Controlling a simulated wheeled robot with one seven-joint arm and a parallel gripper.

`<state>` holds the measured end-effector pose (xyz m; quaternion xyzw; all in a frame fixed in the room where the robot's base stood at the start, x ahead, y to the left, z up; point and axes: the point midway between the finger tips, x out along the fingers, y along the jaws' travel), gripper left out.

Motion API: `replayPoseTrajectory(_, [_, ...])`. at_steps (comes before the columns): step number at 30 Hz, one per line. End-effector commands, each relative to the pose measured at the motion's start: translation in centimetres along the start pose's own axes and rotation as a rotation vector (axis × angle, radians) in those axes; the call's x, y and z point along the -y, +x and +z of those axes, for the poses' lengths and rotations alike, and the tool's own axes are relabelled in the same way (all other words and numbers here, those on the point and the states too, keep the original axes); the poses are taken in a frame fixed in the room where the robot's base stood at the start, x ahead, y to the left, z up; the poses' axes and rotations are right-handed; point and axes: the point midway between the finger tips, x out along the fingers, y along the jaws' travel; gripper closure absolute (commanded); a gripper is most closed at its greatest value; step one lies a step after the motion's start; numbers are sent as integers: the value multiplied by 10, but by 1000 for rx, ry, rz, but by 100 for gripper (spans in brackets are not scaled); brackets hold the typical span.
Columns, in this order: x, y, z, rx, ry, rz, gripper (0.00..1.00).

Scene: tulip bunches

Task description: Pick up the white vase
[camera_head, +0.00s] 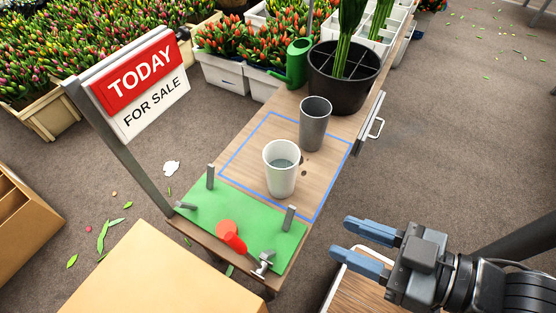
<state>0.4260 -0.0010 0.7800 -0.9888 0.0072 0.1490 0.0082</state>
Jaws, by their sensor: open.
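The white vase (281,181) stands upright on the wooden bench, inside a blue taped outline, with its open top showing a dark greyish inside. A dark grey vase (315,126) stands just behind it and to its right, also inside the outline. My gripper (353,246) is at the lower right, with two blue fingers spread apart and pointing left. It is open and empty, apart from the white vase and to the right of the bench.
A black divided bucket (346,92) and green watering can (297,62) stand behind. A TODAY FOR SALE sign (141,87) rises at left. Cardboard boxes (150,275) are in front.

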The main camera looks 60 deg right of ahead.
Motion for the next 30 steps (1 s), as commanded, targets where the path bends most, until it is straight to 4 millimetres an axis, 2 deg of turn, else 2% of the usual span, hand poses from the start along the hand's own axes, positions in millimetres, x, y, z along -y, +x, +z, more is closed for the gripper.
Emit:
replayPoseTrajectory(1, [0,-7,-26,6,5,4,59])
replayPoseTrajectory(3, [0,-9,-39,19,13,9,59])
replayPoseTrajectory(9, [-3,-9,-67,74,53,36,59])
replayPoseTrajectory(13, [-8,2,-72,144,106,73,59])
replayPoseTrajectory(16, [-15,26,-56,237,181,124,59])
replayPoseTrajectory(23, [-41,91,9,461,371,255,59])
replayPoseTrajectory(27, [-62,129,39,591,493,343,59])
replayPoseTrajectory(30, [-80,154,55,683,583,410,59])
